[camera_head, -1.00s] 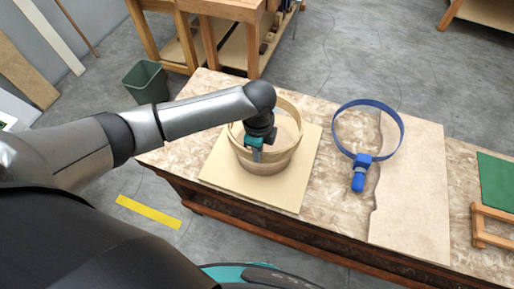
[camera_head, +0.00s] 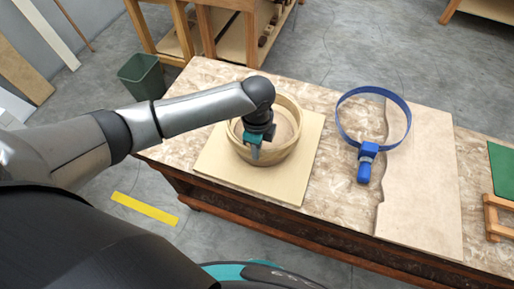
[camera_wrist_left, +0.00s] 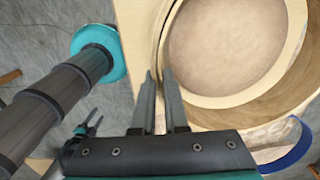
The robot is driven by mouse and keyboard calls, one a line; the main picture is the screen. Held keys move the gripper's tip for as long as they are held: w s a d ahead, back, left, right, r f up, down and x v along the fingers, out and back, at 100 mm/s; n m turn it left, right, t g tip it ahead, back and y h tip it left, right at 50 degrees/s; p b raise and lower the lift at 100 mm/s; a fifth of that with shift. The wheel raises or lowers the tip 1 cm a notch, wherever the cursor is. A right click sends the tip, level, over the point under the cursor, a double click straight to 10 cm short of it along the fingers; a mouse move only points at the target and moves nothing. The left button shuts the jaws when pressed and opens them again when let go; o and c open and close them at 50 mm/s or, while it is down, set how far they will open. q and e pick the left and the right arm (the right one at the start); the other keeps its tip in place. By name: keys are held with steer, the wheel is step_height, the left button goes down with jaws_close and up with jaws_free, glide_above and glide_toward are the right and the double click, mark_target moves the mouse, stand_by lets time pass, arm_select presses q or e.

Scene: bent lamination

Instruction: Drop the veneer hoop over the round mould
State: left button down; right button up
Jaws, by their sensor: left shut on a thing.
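The pale wooden veneer hoop (camera_head: 291,112) surrounds the round mould (camera_head: 283,128) in the head view, looking roughly level. My left gripper (camera_head: 256,151) is shut on the hoop's near wall, pointing down. In the left wrist view, the gripper's fingertips (camera_wrist_left: 158,74) straddle the thin band at its edge. The hoop's wall (camera_wrist_left: 284,100) curves around the mould's pale top (camera_wrist_left: 225,50), with a gap on the far side. The hoop's lower edge is hard to make out, so I cannot tell whether it rests on the board.
The mould stands on a square pale board (camera_head: 225,170) on the workbench (camera_head: 335,190). A green mat (camera_head: 502,170) and wooden frame (camera_head: 493,215) lie at the far right.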

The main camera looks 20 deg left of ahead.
arm_select(q)
steer(key=shift+f+b, duration=0.6)
steer(key=shift+f, duration=1.25)
steer(key=shift+s+f, duration=0.1)
steer(key=c, duration=0.9)
jaws_free()
steer(key=shift+o, duration=0.2)
steer(key=shift+r, duration=0.35)
step_height(320, 180, up, 15)
steer(key=p, duration=0.2)
steer(key=shift+s+f, duration=0.1)
